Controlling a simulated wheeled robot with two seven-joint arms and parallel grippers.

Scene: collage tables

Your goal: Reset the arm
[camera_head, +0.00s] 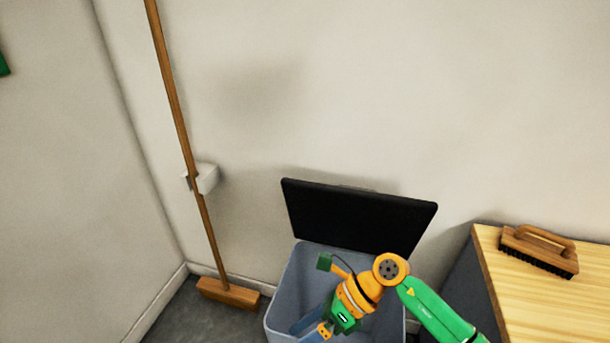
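My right arm comes in from the lower right, with green and orange links. Its gripper (312,326) points down and to the left over the open grey-blue bin (284,297). The blue finger parts lie close together against the bin, and their tips are hard to make out, so I cannot tell whether they are open or shut. I see no object held. My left gripper is not in view.
The bin's black lid (352,215) stands raised against the wall. A wooden broom (182,125) leans in the corner by a white wall holder (207,178). A wooden table (540,310) at the right bears a brush (540,250). Open wall space lies above the bin.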

